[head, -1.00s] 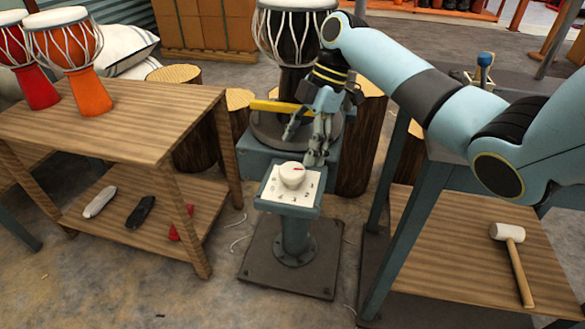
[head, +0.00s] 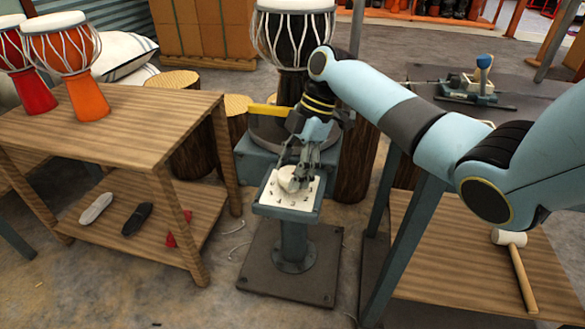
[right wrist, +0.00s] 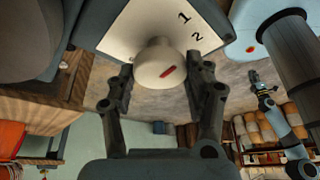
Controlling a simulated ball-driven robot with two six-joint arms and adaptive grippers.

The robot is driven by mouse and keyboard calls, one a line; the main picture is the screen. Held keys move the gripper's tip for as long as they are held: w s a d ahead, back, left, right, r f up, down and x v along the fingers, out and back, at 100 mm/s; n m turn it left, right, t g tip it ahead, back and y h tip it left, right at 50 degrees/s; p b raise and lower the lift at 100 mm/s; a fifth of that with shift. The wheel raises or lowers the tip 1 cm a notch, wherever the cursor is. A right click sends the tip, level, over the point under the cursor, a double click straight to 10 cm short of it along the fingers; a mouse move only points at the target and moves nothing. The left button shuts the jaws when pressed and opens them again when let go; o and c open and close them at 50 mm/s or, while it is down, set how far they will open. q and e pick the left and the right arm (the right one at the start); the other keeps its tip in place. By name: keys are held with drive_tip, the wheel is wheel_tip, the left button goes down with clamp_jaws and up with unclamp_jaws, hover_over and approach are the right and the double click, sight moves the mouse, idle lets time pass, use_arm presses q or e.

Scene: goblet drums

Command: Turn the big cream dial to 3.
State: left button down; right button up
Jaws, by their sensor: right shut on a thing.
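The big cream dial (head: 286,180) sits on a white numbered plate (head: 272,192) on top of a blue-grey pedestal. My right gripper (head: 297,172) comes down onto it from above and behind, and covers part of it in the head view. A short red mark shows on the dial's face. The numerals 1 and 2 are readable beside it there. Which numeral the mark points at, I cannot tell. My left gripper is not in view.
A wooden table (head: 120,125) with goblet drums stands at the left. A black-and-white drum (head: 290,45) stands behind the pedestal, with a yellow bar (head: 268,109) near my wrist. A mallet (head: 515,262) lies on a low shelf at the right.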

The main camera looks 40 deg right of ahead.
drive_tip(key=shift+c, duration=1.2)
drive_tip(key=shift+r+p, duration=0.15)
drive_tip(key=shift+p, duration=0.35)
drive_tip(key=m+t+p, duration=0.1)
drive_tip(key=m+p, duration=0.2)
drive_tip(key=p, duration=0.1)
drive_tip(key=m+t+h+p, duration=0.1)
drive_tip(key=m+p, duration=0.3)
drive_tip(key=m+t+h+p, duration=0.1)
drive_tip(key=m+p, duration=0.3)
drive_tip(key=p, duration=0.1)
drive_tip(key=shift+s+a+r+t, duration=0.15)
drive_tip(key=shift+s+t, duration=0.05)
drive_tip(key=shift+t, duration=0.1)
drive_tip(key=m+h+p, duration=0.1)
drive_tip(key=m+p, duration=0.1)
drive_tip(key=m, duration=0.1)
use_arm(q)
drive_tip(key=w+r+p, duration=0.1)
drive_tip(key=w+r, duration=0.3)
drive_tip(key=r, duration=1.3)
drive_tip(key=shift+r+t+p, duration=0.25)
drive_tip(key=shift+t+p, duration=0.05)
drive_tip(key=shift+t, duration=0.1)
use_arm(e)
drive_tip(key=shift+f+m+t+h, duration=0.2)
drive_tip(key=shift+m+t+h, duration=0.15)
drive_tip(key=shift+m, duration=0.45)
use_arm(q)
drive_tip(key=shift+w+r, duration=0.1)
